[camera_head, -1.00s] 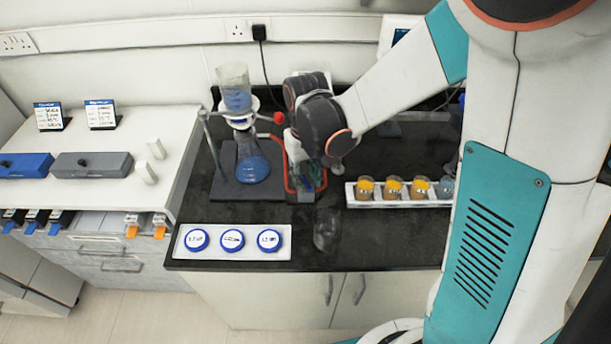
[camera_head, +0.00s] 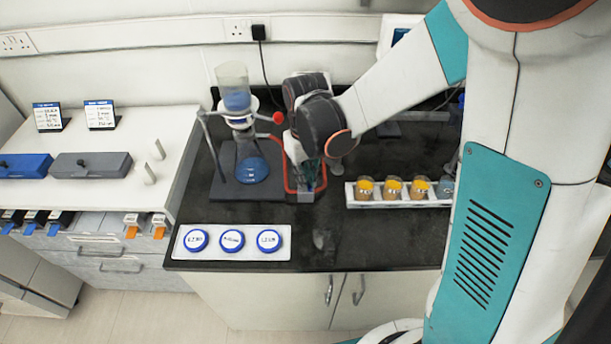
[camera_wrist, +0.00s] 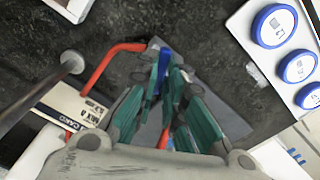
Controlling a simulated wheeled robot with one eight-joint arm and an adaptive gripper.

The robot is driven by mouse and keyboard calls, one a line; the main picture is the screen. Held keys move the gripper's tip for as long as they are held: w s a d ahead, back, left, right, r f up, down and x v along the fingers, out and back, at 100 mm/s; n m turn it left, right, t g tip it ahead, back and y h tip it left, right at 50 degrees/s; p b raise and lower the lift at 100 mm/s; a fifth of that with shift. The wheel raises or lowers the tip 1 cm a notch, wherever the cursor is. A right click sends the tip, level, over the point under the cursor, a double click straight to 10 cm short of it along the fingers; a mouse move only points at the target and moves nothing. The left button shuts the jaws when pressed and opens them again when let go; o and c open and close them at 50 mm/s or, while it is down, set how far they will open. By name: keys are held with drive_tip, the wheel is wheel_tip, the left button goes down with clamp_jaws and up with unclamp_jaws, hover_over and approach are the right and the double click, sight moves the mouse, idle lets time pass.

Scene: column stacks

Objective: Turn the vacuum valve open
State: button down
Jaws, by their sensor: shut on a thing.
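The vacuum valve shows a blue handle (camera_wrist: 164,60) in the wrist view, on a grey block with red tubing (camera_wrist: 100,66) running to it. My gripper (camera_wrist: 164,84) has its teal fingers closed around the blue handle from both sides. In the head view my gripper (camera_head: 307,172) points down at the valve, just right of the filter flask (camera_head: 252,170) with blue liquid. My wrist and fingers hide most of the valve there, so the handle's exact angle is hard to tell.
A clamp stand with a red knob (camera_head: 278,117) holds the funnel (camera_head: 234,88) close on the left. A white rack (camera_head: 362,203) of orange-topped jars stands to the right. A white tray (camera_head: 184,252) with blue-lidded dishes lies in front.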

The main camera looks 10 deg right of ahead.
drive_tip(key=n+b, duration=0.1)
drive_tip(key=n, duration=0.4)
drive_tip(key=shift+n, duration=0.4)
drive_tip(key=n, duration=0.6)
drive_tip(key=shift+n+b, duration=0.3)
drive_tip(key=shift+n, duration=0.1)
drive_tip(key=c, duration=1.7)
unclamp_jaws()
wheel_tip(320, 180, up, 12)
drive_tip(key=shift+s, duration=0.1)
